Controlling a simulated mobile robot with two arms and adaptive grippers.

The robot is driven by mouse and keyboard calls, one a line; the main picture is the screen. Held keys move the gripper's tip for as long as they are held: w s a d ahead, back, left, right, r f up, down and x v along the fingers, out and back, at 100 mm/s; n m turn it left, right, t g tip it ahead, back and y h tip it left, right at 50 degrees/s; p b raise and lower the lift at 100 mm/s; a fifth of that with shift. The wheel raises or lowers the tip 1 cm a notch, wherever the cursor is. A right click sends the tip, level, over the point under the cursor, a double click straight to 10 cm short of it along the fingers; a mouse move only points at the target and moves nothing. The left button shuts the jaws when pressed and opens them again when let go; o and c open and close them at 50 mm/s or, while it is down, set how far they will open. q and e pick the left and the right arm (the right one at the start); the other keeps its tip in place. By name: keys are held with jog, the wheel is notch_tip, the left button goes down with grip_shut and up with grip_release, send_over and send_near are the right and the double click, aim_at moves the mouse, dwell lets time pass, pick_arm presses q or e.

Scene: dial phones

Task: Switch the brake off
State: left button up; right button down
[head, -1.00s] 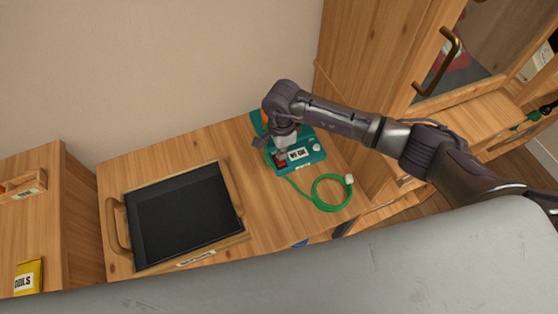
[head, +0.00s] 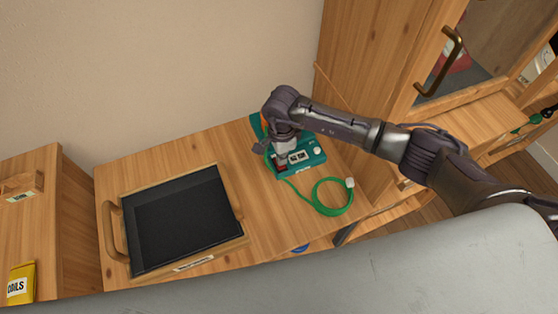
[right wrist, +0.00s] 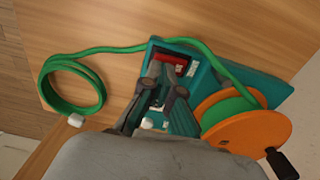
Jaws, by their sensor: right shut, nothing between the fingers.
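A teal device (head: 312,160) with white labels sits at the back of the wooden top. In the right wrist view the teal body (right wrist: 207,88) carries a red switch (right wrist: 177,66) and an orange reel (right wrist: 246,126) with green cord and a dark crank. I cannot tell which part is the brake or read its setting. My right gripper (head: 282,161) points down over the device, its fingers shut and empty, close to the red switch. In the right wrist view its fingertips (right wrist: 167,76) cover part of the switch area; contact is unclear. My left gripper is not in view.
Green cord (head: 323,208) loops on the wood in front, ending in a pale plug (head: 350,183). A black-lined wooden tray (head: 185,222) stands to the left. A tall wooden cabinet (head: 378,60) rises close on the right, and the wall is behind.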

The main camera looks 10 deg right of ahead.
dwell(0.6)
jog(key=shift+f+b, duration=1.15)
jog(key=shift+f, duration=0.05)
dwell(0.4)
jog(key=shift+r, duration=0.1)
jog(key=shift+r+p, duration=2.2)
jog(key=shift+r, duration=1.3)
jog(key=shift+f, duration=0.1)
